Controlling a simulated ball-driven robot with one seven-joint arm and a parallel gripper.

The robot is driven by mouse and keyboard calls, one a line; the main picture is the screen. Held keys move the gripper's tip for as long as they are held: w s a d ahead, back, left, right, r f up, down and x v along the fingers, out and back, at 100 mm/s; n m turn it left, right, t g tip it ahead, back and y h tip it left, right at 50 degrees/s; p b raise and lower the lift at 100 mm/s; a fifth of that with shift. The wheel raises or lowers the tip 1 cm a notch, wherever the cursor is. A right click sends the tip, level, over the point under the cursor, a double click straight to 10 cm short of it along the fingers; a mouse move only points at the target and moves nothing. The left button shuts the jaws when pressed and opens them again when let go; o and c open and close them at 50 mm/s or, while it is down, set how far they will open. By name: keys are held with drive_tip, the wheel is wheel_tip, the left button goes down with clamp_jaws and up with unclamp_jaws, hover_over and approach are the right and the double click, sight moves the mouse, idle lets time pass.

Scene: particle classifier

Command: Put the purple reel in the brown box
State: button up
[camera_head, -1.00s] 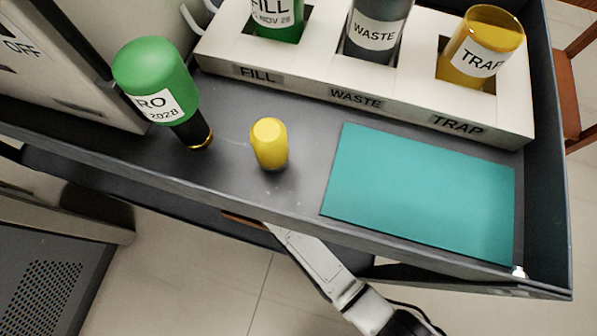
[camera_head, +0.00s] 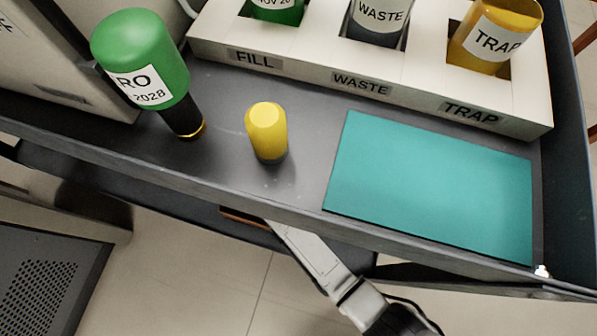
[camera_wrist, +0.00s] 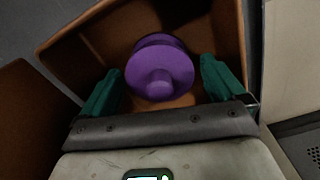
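The purple reel (camera_wrist: 160,70) shows in the wrist view, within the walls of the brown box (camera_wrist: 75,60). My gripper (camera_wrist: 162,85) is over the box, with its two teal fingers spread on either side of the reel. Gaps show between the fingers and the reel, so the gripper looks open. The reel's underside is hidden, so I cannot tell whether it touches the box floor. In the head view only a brown edge (camera_head: 245,217) shows under the upper shelf, and the gripper is hidden there.
Another brown surface (camera_wrist: 30,115) lies left of the box in the wrist view. My arm passes below the shelf's front edge.

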drive_tip(key=shift+o, duration=0.2)
wheel_tip(320, 180, up, 12)
drive_tip(key=p, duration=0.6)
drive_tip(key=shift+r, duration=0.2)
drive_tip(key=shift+a, duration=0.1)
